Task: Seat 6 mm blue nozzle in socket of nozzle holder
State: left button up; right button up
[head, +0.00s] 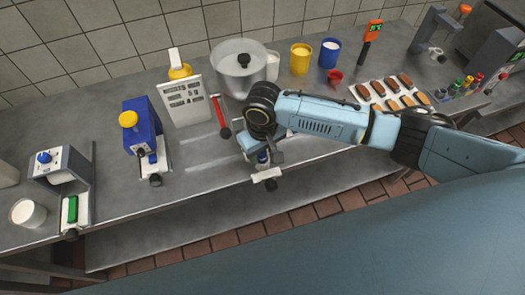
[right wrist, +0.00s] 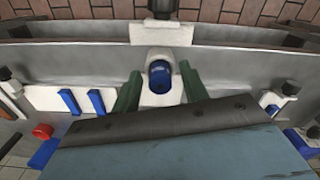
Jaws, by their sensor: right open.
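A blue, round-topped piece that looks like the blue nozzle (right wrist: 160,76) stands in a white holder (right wrist: 162,55) at the bench's front edge in the right wrist view. In the head view the blue piece (head: 262,157) is small and partly hidden under my right gripper (head: 262,148), with the white holder plate (head: 266,175) in front. My right gripper is open, its two green fingers (right wrist: 158,88) on either side of the blue piece, with gaps showing. I cannot tell how deep the nozzle sits. My left gripper is out of view.
A large pot (head: 238,68), a white panel (head: 186,100) and a red-handled tool (head: 220,115) are behind. A tray of pastries (head: 375,88) lies right. Bare bench lies left of the gripper.

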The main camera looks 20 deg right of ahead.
notch_tip(320, 180, up, 12)
jog(key=shift+r, duration=0.2)
dwell(0.4)
